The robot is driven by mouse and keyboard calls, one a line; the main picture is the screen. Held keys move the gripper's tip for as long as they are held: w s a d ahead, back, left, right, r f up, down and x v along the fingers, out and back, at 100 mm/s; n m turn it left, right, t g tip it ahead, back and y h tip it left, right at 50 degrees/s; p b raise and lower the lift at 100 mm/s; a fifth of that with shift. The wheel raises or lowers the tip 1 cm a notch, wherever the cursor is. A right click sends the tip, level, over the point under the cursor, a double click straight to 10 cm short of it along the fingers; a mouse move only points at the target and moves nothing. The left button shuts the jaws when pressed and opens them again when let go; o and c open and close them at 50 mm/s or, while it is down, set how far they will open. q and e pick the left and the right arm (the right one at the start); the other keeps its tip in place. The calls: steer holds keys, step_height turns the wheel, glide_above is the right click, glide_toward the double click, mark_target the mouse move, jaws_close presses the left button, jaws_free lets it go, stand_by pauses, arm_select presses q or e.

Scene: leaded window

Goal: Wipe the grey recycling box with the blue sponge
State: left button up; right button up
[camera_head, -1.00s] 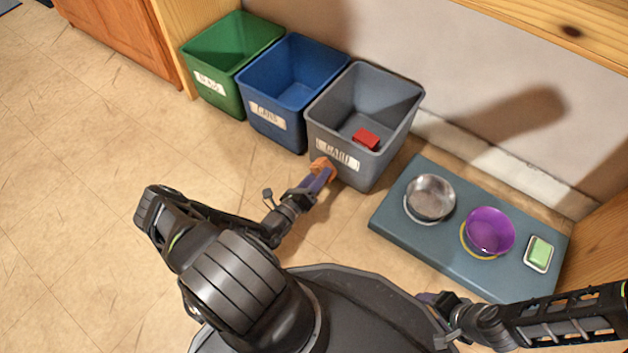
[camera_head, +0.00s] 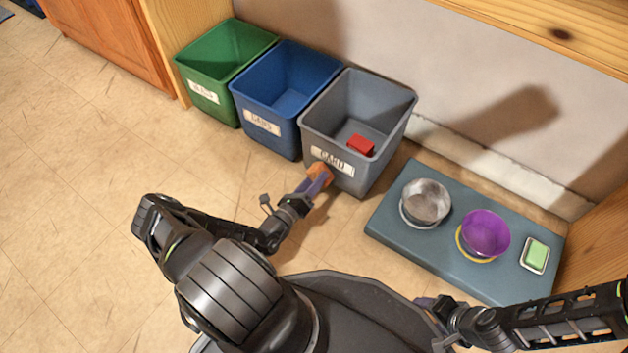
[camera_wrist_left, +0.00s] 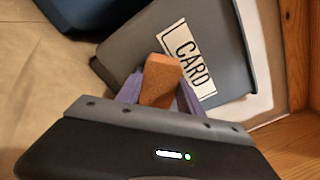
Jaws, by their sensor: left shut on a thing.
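The grey recycling box (camera_head: 372,172) stands at the right end of a row of bins, with a white "CARD" label on its front and a red block (camera_head: 361,145) inside. My left gripper (camera_head: 319,177) is shut on an orange-brown block (camera_wrist_left: 160,80), and no blue sponge shows. The block is at the box's front, by the label's left end; in the left wrist view it overlaps the lower part of the grey box (camera_wrist_left: 215,45). I cannot tell whether it touches. My right gripper (camera_head: 428,304) is low in the head view, its jaws unclear.
A blue bin (camera_head: 272,142) and a green bin (camera_head: 212,105) stand left of the grey box. A blue-grey mat (camera_head: 400,240) at right carries a metal bowl (camera_head: 426,200), a purple bowl (camera_head: 485,233) and a green sponge-like block (camera_head: 536,254) in a dish. The floor at left is clear.

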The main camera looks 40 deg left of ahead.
arm_select(q)
steer(key=shift+w, duration=0.5)
steer(key=shift+d+r+p, duration=0.1)
steer(key=shift+d+p, duration=0.25)
steer(key=shift+d, duration=0.5)
steer(key=shift+d+p, duration=0.4)
steer(key=shift+d, duration=0.95)
steer(key=shift+w+a, duration=0.15)
steer(key=shift+a, duration=0.05)
steer(key=shift+a+b, duration=0.45)
steer(key=shift+a, duration=1.75)
steer(key=shift+s, duration=0.2)
